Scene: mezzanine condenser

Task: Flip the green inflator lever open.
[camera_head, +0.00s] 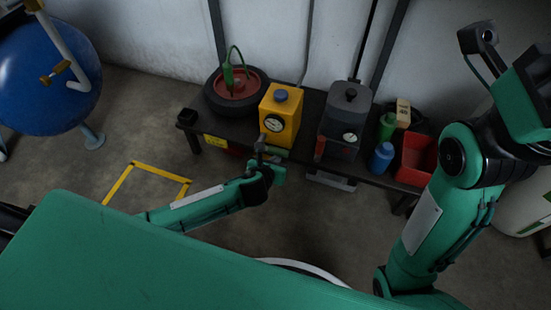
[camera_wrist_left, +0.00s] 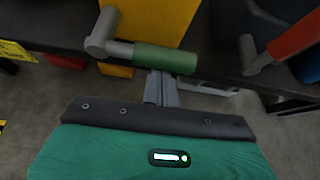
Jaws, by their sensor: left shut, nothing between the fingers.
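The yellow inflator (camera_head: 281,115) stands on the dark bench, with a round gauge on its front. Its green lever (camera_head: 275,151) sticks out at its lower front from a grey joint. In the left wrist view the green lever (camera_wrist_left: 165,59) lies sideways, pointing right from its grey arm (camera_wrist_left: 103,36). My left gripper (camera_head: 262,158) is shut and empty, right at the lever. In the left wrist view its fingertips (camera_wrist_left: 161,78) end at the handle's lower edge; I cannot tell whether they touch it. My right arm shows at the right, but its fingertips do not.
A dark grey machine (camera_head: 345,117) with a red lever (camera_head: 320,148) stands to the right of the inflator. A wheel (camera_head: 238,92) lies to the left. Green and blue bottles and a red bin (camera_head: 415,158) are further right.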

